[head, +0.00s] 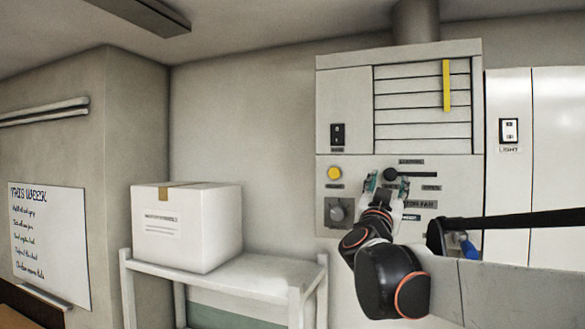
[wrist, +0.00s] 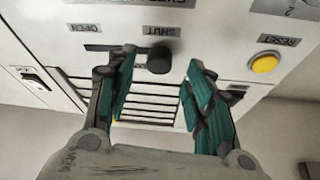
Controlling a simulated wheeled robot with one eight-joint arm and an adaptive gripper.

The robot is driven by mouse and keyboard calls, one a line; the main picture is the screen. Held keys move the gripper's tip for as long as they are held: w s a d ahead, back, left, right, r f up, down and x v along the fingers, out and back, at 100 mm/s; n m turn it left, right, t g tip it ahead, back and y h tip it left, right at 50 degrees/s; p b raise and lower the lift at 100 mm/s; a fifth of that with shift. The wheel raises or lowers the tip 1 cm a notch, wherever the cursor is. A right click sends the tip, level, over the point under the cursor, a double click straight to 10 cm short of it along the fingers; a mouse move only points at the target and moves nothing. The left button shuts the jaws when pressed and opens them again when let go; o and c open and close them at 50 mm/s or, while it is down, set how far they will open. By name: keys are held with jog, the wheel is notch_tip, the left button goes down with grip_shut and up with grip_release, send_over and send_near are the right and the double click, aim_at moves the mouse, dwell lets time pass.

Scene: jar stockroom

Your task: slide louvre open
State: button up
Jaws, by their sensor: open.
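The louvre knob is a round black knob (head: 390,174) at the left end of a dark horizontal slot on the grey wall unit. In the wrist view, which is upside down, the knob (wrist: 160,58) is by the SHUT label (wrist: 157,31); the OPEN label (wrist: 84,28) is by the slot's other end. The louvre slats (head: 415,100) are above, with a yellow strip (head: 446,85) over them. My gripper (head: 387,184) is open, its green fingertips on either side of the knob in the wrist view (wrist: 160,76). Contact cannot be told.
A yellow RESET button (head: 334,173), a grey dial (head: 338,211) and a black rocker switch (head: 338,134) are on the unit. A light switch (head: 509,130) is to the right. A white box (head: 190,225) stands on a shelf (head: 240,275) at left.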

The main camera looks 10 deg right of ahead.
aim_at(390, 178)
jog(key=shift+p+x, duration=0.35)
jog(key=shift+x, duration=1.55)
jog(key=shift+c, duration=0.6)
grip_shut()
